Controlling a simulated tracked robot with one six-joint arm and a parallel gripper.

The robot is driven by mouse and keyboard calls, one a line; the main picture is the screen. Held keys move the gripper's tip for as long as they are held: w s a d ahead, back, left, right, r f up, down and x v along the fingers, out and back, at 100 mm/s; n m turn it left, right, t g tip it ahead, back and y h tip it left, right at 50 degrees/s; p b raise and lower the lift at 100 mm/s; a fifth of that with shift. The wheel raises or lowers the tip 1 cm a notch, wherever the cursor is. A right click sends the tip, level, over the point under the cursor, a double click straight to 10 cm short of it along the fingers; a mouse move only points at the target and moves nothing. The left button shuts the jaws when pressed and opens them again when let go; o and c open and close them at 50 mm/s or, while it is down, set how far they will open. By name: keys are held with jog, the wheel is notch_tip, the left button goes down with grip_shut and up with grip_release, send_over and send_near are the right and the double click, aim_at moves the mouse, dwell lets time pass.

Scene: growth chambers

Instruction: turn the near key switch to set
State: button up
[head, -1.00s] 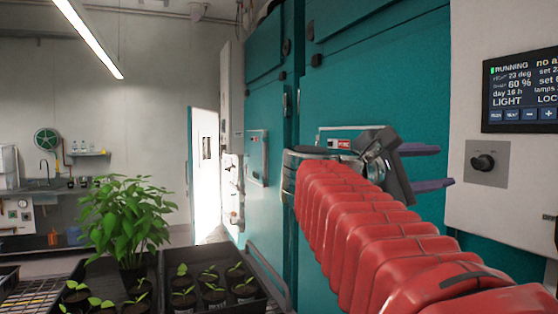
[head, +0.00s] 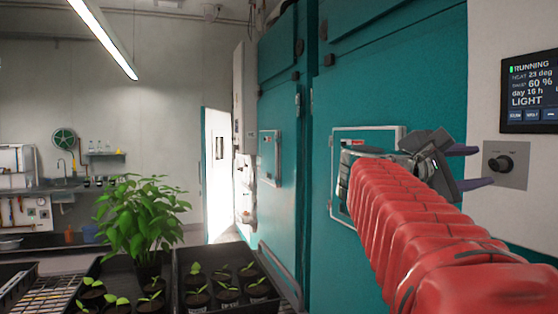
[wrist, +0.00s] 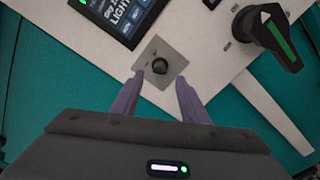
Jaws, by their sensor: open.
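The near key switch (head: 500,164) is a small dark round knob on a square grey plate, on the pale control panel at the right of the head view. It also shows in the wrist view (wrist: 160,65), ahead of my fingertips. My gripper (head: 479,166) is open and empty, its two purple fingers pointing at the plate. In the wrist view the fingertips (wrist: 159,78) flank the lower part of the plate, one on each side, with the knob just beyond. I cannot tell how far the fingers are from the panel. The knob's setting is too small to read.
A display (head: 531,92) reading RUNNING sits above the switch. A large black handle with a green stripe (wrist: 270,35) stands to its right. Teal chamber doors (head: 350,90) fill the middle. A potted plant (head: 145,215) and seedling trays (head: 178,278) stand at lower left.

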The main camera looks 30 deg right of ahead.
aim_at(490, 166)
jog(key=shift+s+d, duration=0.2)
jog(key=shift+d, duration=1)
jog(key=shift+s+d, duration=0.15)
jog(key=shift+d, duration=1)
jog(key=shift+s+d, duration=0.2)
jog(key=shift+d, duration=1)
jog(key=shift+a+f, duration=0.1)
grip_shut()
